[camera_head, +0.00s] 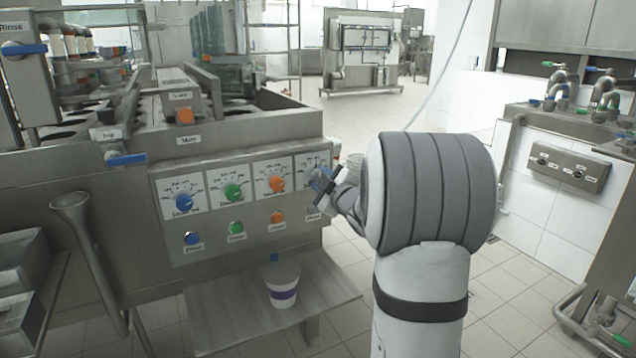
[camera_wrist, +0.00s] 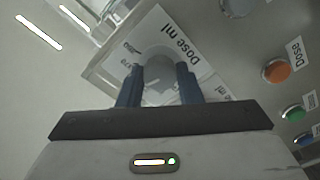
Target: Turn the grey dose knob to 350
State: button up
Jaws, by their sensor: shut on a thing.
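The grey dose knob (camera_wrist: 160,68) is in the wrist view, in the middle of a white dial plate (camera_wrist: 206,68) lettered "Dose ml". My gripper (camera_wrist: 160,82) is shut on the knob, with one blue finger on each side of it. In the head view my gripper (camera_head: 323,182) is at the right end of the panel, in front of the rightmost dial plate (camera_head: 311,165). It hides the grey knob there. The knob's pointer and the number it is at cannot be read.
Blue (camera_head: 183,203), green (camera_head: 232,191) and orange (camera_head: 277,184) knobs sit on dials to the left. Below them is a row of buttons, including an orange button (camera_head: 277,217). A white cup (camera_head: 283,284) with a purple band stands on the shelf (camera_head: 225,310) underneath.

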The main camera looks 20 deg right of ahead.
jog(key=o, duration=1)
jog(key=shift+s+r, duration=0.1)
jog(key=shift+s, duration=0.15)
jog(key=s+p, duration=0.2)
jog(key=s, duration=0.5)
jog(key=shift+s+d, duration=0.1)
